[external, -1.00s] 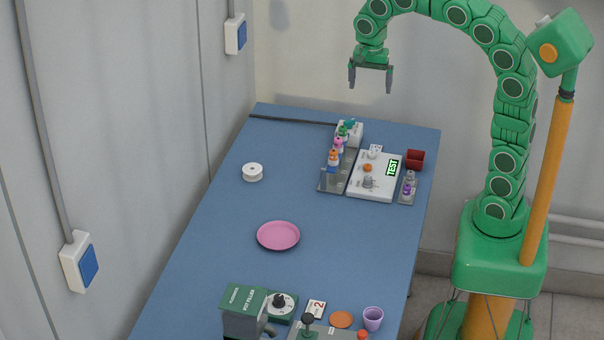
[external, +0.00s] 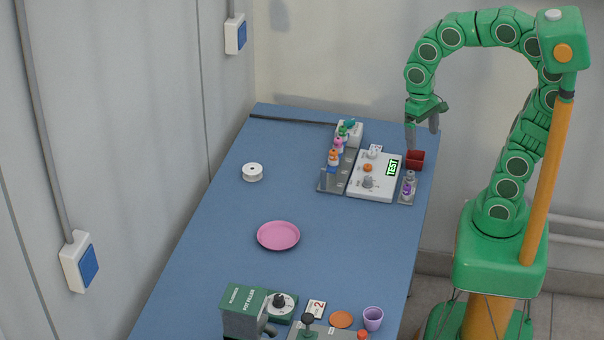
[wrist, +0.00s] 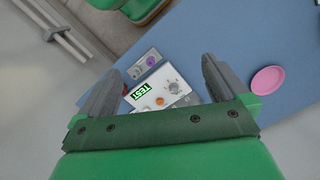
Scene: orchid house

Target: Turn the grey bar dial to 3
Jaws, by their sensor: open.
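The grey dial (external: 368,182) sits at the near end of a white panel (external: 362,192) at the right side of the blue table. It also shows in the wrist view (wrist: 174,87). Its markings and setting are too small to read. The panel also bears an orange knob (external: 368,168) and a lit TEST display (external: 392,167). My gripper (external: 422,134) is open and empty, above the table's far right corner, apart from the dial. In the wrist view the panel shows between its two fingers (wrist: 161,68).
A dark red cup (external: 416,159) and a grey strip with a purple-marked item (external: 407,190) stand right of the panel. A rack with several coloured bottles (external: 333,160) stands left of it. A pink plate (external: 278,236) lies mid-table with free room around it.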

